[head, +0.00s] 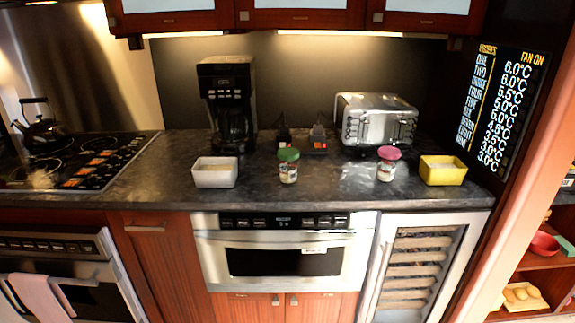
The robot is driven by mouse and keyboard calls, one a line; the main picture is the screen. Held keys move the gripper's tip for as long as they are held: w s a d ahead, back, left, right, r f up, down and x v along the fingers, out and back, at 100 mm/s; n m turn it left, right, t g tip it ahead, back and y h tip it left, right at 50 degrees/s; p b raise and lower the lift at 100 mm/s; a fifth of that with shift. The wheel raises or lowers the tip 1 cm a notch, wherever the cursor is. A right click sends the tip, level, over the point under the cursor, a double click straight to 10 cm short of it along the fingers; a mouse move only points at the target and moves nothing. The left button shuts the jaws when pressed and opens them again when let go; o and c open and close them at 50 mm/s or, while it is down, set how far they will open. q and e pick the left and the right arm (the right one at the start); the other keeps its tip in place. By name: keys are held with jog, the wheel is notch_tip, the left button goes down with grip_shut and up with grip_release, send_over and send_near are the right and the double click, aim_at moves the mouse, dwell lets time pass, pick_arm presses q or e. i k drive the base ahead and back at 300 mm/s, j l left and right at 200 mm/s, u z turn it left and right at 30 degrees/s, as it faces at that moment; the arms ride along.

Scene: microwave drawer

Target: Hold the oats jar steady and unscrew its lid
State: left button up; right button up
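Two small jars stand upright on the dark counter (330,193). One jar (288,173) has a green lid (288,154) and stands left of the middle. The other jar (385,171) has a pink lid (389,152) and stands to the right. Both lids sit on their jars. The labels are too small to read, so I cannot tell which one is the oats jar. Neither of my grippers is in view, and nothing touches the jars.
A white bowl (214,178) stands left of the jars and a yellow bowl (443,175) right of them. A coffee maker (228,100) and a toaster (375,118) stand behind. The counter between the jars is clear. A microwave drawer (285,262) is below.

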aim_at(289, 170)
jog(key=u, duration=0.2)
jog(key=i+l+u, duration=0.15)
jog(key=l+u, duration=0.65)
jog(key=l, duration=0.15)
jog(key=l+u, duration=0.4)
jog(key=i+l, duration=0.05)
jog(key=l, duration=0.1)
